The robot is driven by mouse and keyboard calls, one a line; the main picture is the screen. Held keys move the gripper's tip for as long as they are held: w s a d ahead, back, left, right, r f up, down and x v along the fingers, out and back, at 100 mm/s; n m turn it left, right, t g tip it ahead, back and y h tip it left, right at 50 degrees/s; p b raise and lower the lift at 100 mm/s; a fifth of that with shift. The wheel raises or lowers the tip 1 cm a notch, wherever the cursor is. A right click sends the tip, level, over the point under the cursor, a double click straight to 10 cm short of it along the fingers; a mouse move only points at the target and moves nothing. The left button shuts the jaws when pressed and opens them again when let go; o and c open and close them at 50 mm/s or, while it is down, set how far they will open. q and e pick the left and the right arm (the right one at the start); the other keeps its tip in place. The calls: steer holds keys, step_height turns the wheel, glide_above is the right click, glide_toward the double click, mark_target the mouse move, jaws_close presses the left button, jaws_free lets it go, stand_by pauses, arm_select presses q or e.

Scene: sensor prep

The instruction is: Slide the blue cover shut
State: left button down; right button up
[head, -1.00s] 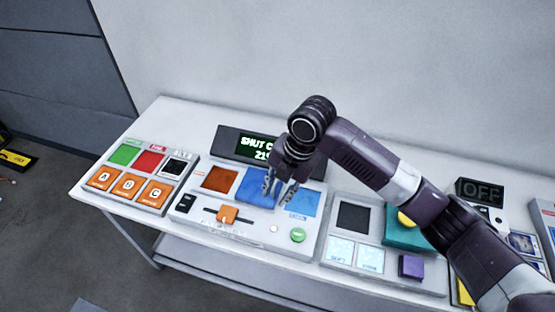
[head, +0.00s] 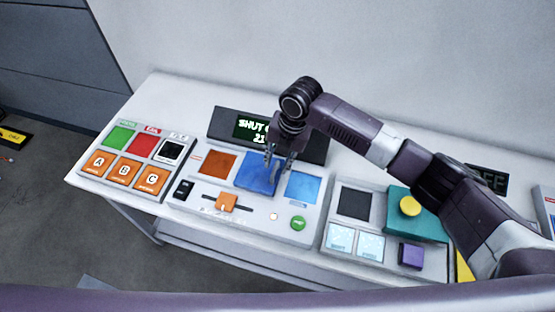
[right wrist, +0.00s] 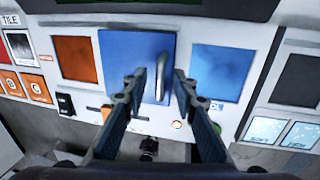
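The blue cover (head: 254,172) is a flat square panel on the white console, between an orange-brown square and a light blue square. My right gripper (head: 277,172) is over the right part of the cover, pointing down. In the right wrist view its two fingers (right wrist: 160,77) stand apart, one on each side of the handle, with gaps visible. I cannot tell how deep the tips reach beside the handle. My left gripper is not in view.
An orange-brown square (head: 213,163) lies left of the cover and a light blue square (head: 302,187) right of it. In front are an orange slider (head: 227,202) and a green button (head: 298,223). A dark display (head: 225,123) stands behind. A teal block with a yellow knob (head: 409,206) is at right.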

jaws_close()
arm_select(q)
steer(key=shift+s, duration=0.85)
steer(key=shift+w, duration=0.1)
